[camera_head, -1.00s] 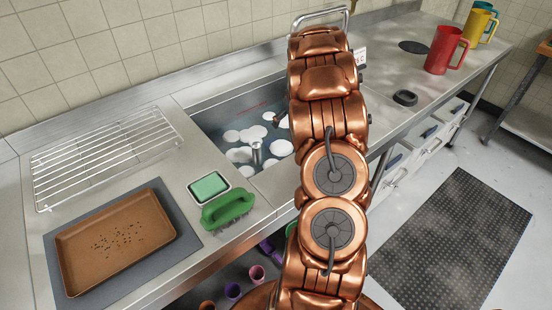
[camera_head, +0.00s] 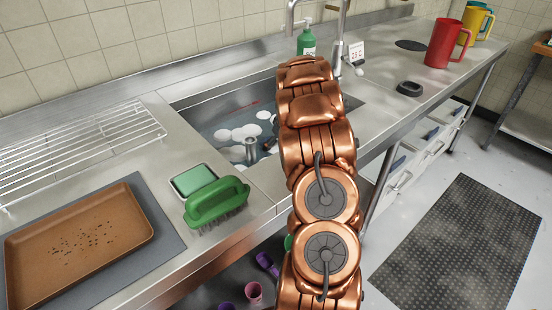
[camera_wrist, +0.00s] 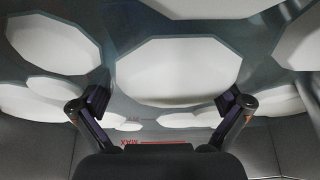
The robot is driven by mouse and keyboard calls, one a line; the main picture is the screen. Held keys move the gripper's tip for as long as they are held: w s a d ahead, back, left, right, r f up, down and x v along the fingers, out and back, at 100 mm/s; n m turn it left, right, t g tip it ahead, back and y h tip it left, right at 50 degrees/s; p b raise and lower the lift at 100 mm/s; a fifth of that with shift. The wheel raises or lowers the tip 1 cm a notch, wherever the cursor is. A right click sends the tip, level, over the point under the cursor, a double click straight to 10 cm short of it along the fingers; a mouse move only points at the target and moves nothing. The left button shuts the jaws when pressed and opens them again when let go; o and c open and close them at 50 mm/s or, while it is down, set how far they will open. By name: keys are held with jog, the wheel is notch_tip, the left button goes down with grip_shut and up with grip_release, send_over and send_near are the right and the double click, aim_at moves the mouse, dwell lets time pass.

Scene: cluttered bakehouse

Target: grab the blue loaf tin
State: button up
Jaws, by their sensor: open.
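No blue loaf tin can be made out in either view. The sink (camera_head: 190,108) holds dark water with white foam patches (camera_head: 243,133), and my arm hides its right part in the head view. My gripper (camera_wrist: 163,100) shows in the wrist view with its two fingers apart and nothing seen between them. Large white foam patches (camera_wrist: 178,70) fill the view ahead of the fingers. In the head view my gripper is mostly hidden behind my arm.
A grey upright cylinder (camera_head: 251,151) stands in the sink. Left of it are a green brush (camera_head: 216,203), a green sponge dish (camera_head: 193,180), a wire rack (camera_head: 75,150) and a brown tray (camera_head: 140,235). A tap (camera_head: 341,40) and green bottle (camera_head: 306,42) stand behind.

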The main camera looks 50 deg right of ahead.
aim_at(274, 152)
jog(key=shift+d+p+x, duration=0.2)
jog(key=shift+p+x, duration=0.1)
jog(key=shift+x, duration=1.35)
jog(key=shift+d+p+x, duration=0.2)
jog(key=shift+p+x, duration=0.1)
jog(key=shift+x, duration=1.4)
jog(key=shift+c, duration=0.2)
jog(key=shift+r, duration=0.1)
jog(key=c, duration=1.3)
jog(key=shift+w+r, duration=0.1)
